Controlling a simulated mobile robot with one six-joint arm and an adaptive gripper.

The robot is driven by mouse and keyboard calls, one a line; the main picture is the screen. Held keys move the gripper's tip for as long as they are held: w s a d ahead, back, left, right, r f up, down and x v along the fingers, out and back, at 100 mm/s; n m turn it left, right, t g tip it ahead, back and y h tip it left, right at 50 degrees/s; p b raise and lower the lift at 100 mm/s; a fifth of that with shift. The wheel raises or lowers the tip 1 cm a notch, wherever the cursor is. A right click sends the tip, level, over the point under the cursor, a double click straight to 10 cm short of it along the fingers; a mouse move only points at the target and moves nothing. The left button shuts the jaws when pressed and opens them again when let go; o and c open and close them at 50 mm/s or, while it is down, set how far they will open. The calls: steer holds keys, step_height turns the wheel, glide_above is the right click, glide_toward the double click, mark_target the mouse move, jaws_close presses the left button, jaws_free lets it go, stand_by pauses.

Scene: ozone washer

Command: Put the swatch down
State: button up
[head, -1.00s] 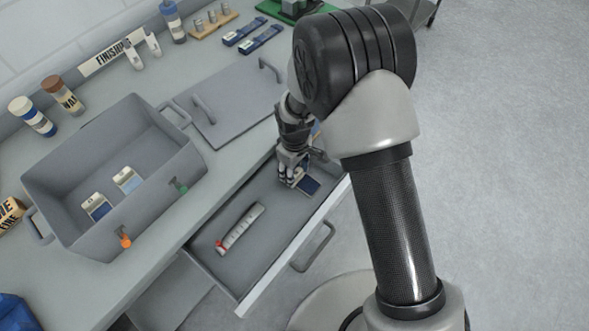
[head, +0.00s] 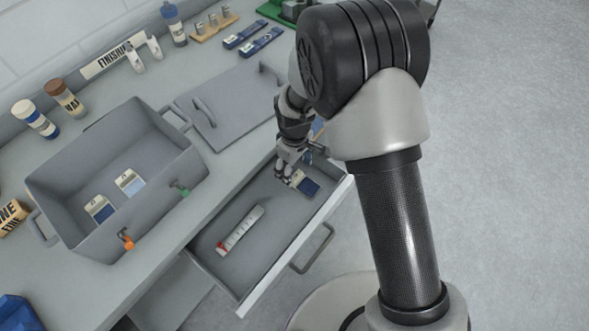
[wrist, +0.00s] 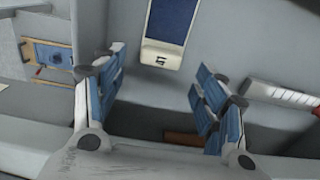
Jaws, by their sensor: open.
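The swatch (head: 308,186), dark blue with a cream end, lies flat on the floor of the open drawer (head: 205,252), near its right end. In the wrist view the swatch (wrist: 168,28) shows at the top middle, its cream end towards me, its far part cut off by the frame. My gripper (head: 284,174) is open and empty, just left of the swatch and above the drawer floor. In the wrist view my gripper's (wrist: 161,62) blue-padded fingers are spread wide, with the swatch beyond and apart from them.
A white strip with a red end (head: 240,230) lies in the drawer's middle. A grey bin (head: 60,230) on the counter holds two more swatches (head: 100,208). A grey lid (head: 225,115) lies on the counter behind the drawer. Bottles (head: 64,98) line the back.

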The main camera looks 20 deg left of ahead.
mark_target(295, 175)
step_height(295, 175, up, 9)
steer(key=p, duration=0.2)
steer(key=shift+f, duration=0.15)
steer(key=s+d+r+m+t, duration=0.1)
steer(key=s+d+r+m, duration=0.15)
steer(key=d+r, duration=0.65)
steer(key=s+d+r+m+t, duration=0.1)
steer(key=d+r+m, duration=0.3)
steer(key=d+r, duration=0.55)
steer(key=s+d+r+m+t, duration=0.1)
steer(key=s+d+r+m, duration=0.2)
steer(key=s, duration=0.4)
steer(key=s+d+r+m+t, duration=0.1)
steer(key=s+d+r+m, duration=0.3)
steer(key=s, duration=0.3)
steer(key=shift+d+r+t, duration=0.3)
steer(key=shift+d+r, duration=0.3)
steer(key=shift+d, duration=0.1)
